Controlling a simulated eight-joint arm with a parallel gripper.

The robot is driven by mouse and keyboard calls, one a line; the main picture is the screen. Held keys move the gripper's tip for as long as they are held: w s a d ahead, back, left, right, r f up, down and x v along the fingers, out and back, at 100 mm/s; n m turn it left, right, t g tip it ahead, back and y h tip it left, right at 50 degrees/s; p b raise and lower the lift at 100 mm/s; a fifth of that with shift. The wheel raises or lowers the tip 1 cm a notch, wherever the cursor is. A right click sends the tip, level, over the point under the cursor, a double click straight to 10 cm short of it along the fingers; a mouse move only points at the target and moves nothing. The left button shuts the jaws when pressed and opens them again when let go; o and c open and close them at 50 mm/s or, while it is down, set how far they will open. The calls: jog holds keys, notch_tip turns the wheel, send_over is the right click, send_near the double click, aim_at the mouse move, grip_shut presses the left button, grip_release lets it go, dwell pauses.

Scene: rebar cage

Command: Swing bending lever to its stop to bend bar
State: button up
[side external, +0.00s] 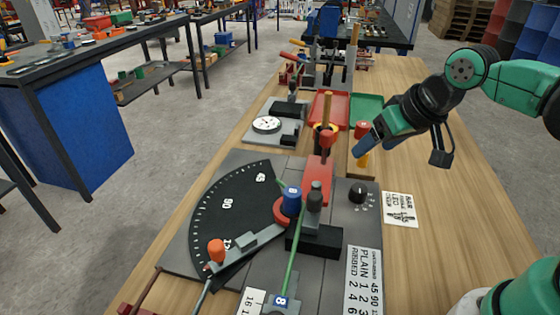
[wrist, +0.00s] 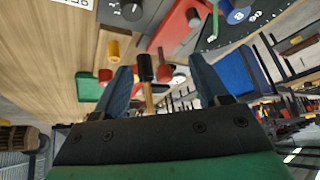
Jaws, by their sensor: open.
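The bending lever (side external: 248,247) is a grey arm running from the central hub down-left to an orange knob (side external: 216,251), over the dial near its lowest number. The green bar (side external: 291,262) runs from a front blue "8" block (side external: 281,301) up past the blue "8" roller (side external: 291,200); its far end is partly hidden. The roller shows in the wrist view (wrist: 238,14); the lever's knob cannot be made out there. My gripper (side external: 362,147) is up and right of the lever, well apart from it. Its blue fingers are spread in the wrist view (wrist: 160,78), with nothing gripped.
The black angle dial (side external: 225,205) lies under the lever. A red clamp (side external: 317,178), black selector knob (side external: 358,192) and yellow post (side external: 362,160) stand nearby. Red (side external: 328,108) and green (side external: 367,106) trays lie behind. The right side of the wooden bench (side external: 440,235) is mostly clear.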

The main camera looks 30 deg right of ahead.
aim_at(319, 164)
jog(key=shift+s+a+f+n+t, duration=0.1)
jog(key=shift+s+f+n+t, duration=0.4)
jog(key=shift+s+f+n, duration=0.35)
jog(key=c, duration=0.4)
jog(key=shift+w+d+m, duration=0.2)
jog(key=shift+w+m, duration=0.1)
jog(key=shift+m, duration=0.05)
jog(key=shift+c, duration=1.4)
jog(key=w+d+m, duration=0.1)
jog(key=w+m, duration=0.1)
jog(key=w+d+f+m, duration=0.1)
jog(key=d+m, duration=0.1)
jog(key=w+d+f+m, duration=0.1)
jog(key=w+d+m, duration=0.1)
jog(key=shift+w+d+y, duration=0.25)
jog(key=shift+w+y, duration=0.05)
jog(key=shift+y, duration=0.1)
grip_shut()
jog(key=shift+m, duration=0.6)
jog(key=shift+d+x, duration=0.15)
jog(key=shift+x, duration=2.5)
jog(key=shift+d+x, duration=0.2)
jog(key=shift+x, duration=2.4)
